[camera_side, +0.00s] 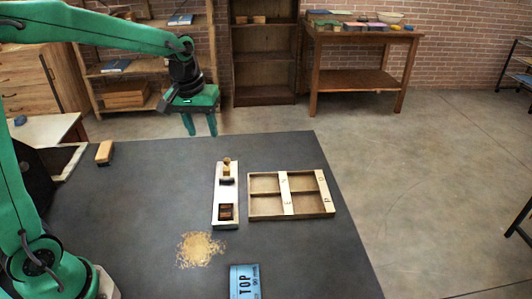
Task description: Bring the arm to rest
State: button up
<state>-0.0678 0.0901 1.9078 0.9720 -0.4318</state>
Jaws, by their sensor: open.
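My green arm reaches in from the left edge of the side view. My gripper (201,126) hangs from its end, pointing down, above the far edge of the dark table (140,220). Its two green fingers are apart, with nothing visible between them. It is clear of the things on the table.
A narrow pale board (227,196) holds a small press-like piece and a dark reddish block. Beside it is a wooden tray (266,207) with compartments. Right-hand floor is open.

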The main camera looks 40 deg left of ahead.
jog(key=s+d+r+m+t, duration=0.1)
jog(key=s+m, duration=0.2)
jog(key=s, duration=0.6)
jog(key=s+d+r+m+t, duration=0.1)
jog(key=s+r+m+t, duration=0.1)
jog(key=s, duration=0.8)
jog(key=shift+d+r+m+t, duration=0.25)
jog(key=shift+d+m+t, duration=0.05)
jog(key=shift+d+m, duration=0.1)
